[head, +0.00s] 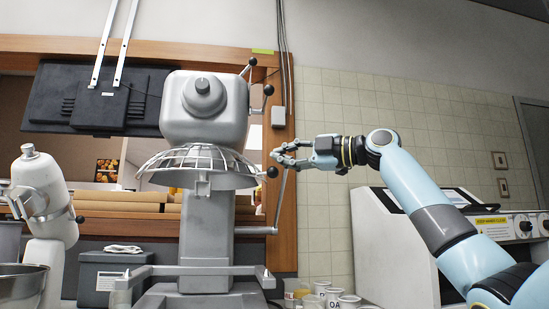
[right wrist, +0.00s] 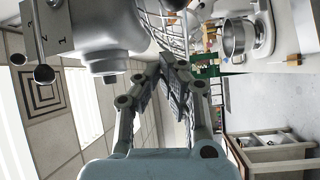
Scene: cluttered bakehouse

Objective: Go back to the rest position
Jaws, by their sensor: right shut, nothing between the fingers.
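My right gripper (head: 280,155) is raised in the middle of the head view, pointing left, with its blue arm (head: 425,205) coming in from the lower right. Its fingers are shut and hold nothing. In the right wrist view the fingers (right wrist: 175,65) come together close to the mixer's wire guard. In the head view the fingertips are just right of the large grey mixer (head: 205,110), near a black-knobbed lever (head: 272,172). I cannot tell whether they touch it. My left gripper is not in view.
The mixer's wire guard (head: 198,158) juts out close to the gripper. A small white stand mixer (head: 42,190) with a metal bowl is at the left. A white machine (head: 375,240) stands behind my right arm. White tubs (head: 335,297) stand low in the middle.

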